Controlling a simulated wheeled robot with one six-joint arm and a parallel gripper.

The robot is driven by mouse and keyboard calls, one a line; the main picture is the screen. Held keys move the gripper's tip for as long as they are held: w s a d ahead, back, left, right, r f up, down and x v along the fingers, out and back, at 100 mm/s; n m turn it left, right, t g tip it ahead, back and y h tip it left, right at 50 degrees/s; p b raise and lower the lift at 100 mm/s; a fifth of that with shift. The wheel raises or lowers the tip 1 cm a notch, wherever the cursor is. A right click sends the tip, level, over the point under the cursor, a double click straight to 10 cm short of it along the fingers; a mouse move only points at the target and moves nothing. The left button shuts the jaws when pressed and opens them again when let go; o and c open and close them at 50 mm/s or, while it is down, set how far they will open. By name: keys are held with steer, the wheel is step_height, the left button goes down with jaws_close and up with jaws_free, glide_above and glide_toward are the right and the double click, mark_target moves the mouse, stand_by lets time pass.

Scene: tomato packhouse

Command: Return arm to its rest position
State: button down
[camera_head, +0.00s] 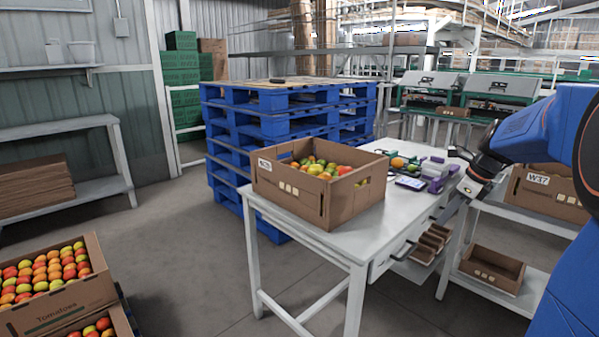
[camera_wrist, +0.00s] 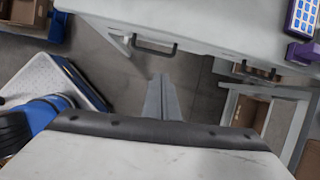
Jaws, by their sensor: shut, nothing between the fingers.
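My gripper (camera_wrist: 162,80) shows in the wrist view as two grey fingers close together, shut with nothing between them. It is over open floor, beside the edge of a white table (camera_wrist: 210,22). In the head view my blue arm reaches in from the right edge, with its end at the right of the white table (camera_head: 350,243). The fingers are small and hard to make out there.
A cardboard crate of tomatoes (camera_head: 290,200) stands on the table, with a phone-like device (camera_head: 411,183) and purple-based items beyond it. A crate marked W37 (camera_head: 545,192) is behind my arm. Blue pallets (camera_head: 225,130) stand behind the table. Floor at left centre is clear.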

steer(key=s+a+n+h, duration=0.2)
steer(key=s+a+n, duration=1.1)
steer(key=s+a, duration=0.15)
steer(key=s+a+f+n, duration=0.2)
steer(key=s+f+n, duration=0.1)
steer(key=s+n, duration=0.4)
steer(key=s+a+f+n+t, duration=0.1)
steer(key=s+a+f+n, duration=0.1)
steer(key=s+n, duration=0.5)
steer(key=shift+s+a+f+h, duration=0.35)
steer(key=shift+s+f, duration=0.15)
steer(key=shift+f, duration=0.15)
